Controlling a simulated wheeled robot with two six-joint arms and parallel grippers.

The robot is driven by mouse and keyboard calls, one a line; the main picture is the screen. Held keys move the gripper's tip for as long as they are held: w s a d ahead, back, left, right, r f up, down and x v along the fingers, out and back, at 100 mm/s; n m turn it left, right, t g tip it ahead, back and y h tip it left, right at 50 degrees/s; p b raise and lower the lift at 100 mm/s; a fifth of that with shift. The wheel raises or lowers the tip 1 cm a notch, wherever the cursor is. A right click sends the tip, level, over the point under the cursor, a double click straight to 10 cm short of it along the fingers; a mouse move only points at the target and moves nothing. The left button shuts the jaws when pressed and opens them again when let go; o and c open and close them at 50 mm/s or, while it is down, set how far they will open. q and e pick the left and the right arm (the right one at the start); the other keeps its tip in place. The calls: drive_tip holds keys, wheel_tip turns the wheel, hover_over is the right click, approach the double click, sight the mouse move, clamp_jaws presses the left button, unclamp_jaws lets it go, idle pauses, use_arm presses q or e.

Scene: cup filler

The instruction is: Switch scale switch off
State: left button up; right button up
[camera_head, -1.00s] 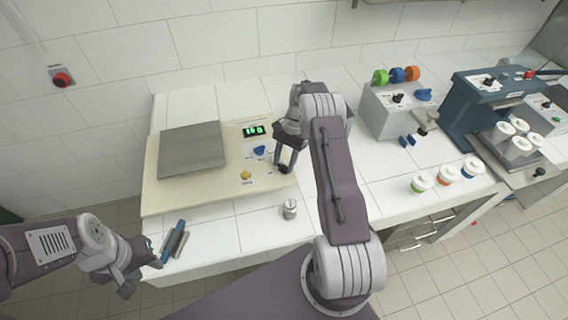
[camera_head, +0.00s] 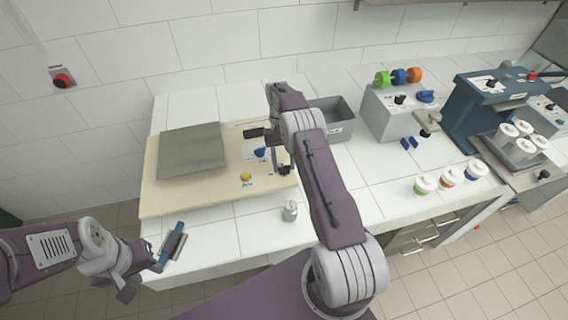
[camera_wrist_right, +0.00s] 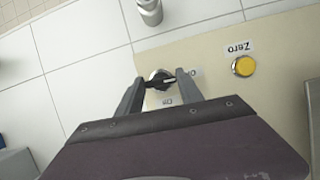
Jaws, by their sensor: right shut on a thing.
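The cream scale (camera_head: 165,190) with its grey weighing plate (camera_head: 190,150) lies on the counter. My right gripper (camera_head: 285,168) is at the right end of its panel. In the right wrist view, my right gripper (camera_wrist_right: 160,84) is shut on the black scale switch (camera_wrist_right: 160,78), with a finger at each side. "Off" is printed beside the switch, and the "Zero" button (camera_wrist_right: 243,66) is yellow. In the head view the display area shows a dark patch and no green digits; I cannot tell whether the gripper covers it. My left gripper (camera_head: 142,262) is at the counter's front left corner; its opening is unclear.
A blue and grey tool (camera_head: 172,244) lies near my left gripper. A small metal weight (camera_head: 290,211) stands in front of the scale. A grey bin (camera_head: 335,120), a dispenser (camera_head: 390,112) and several lidded cups (camera_head: 424,186) are to the right.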

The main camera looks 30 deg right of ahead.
drive_tip(key=shift+w+r+n, duration=0.1)
drive_tip(key=shift+w+n, duration=0.05)
drive_tip(key=shift+n, duration=0.25)
drive_tip(key=o, duration=1.4)
drive_tip(key=r, duration=0.1)
drive_tip(key=r+b, duration=0.1)
drive_tip(key=r, duration=0.2)
drive_tip(key=shift+d+b, duration=0.25)
drive_tip(key=shift+b, duration=0.05)
drive_tip(key=s+d+r+b, duration=0.1)
drive_tip(key=s+r, duration=0.1)
drive_tip(key=s, duration=0.1)
drive_tip(key=s+d+r+b, duration=0.1)
drive_tip(key=s+d+r, duration=0.1)
drive_tip(key=s, duration=0.2)
drive_tip(key=s+d+r, duration=0.2)
drive_tip(key=s, duration=0.1)
drive_tip(key=shift+s+r+b, duration=0.15)
drive_tip(key=shift+r+b, duration=0.25)
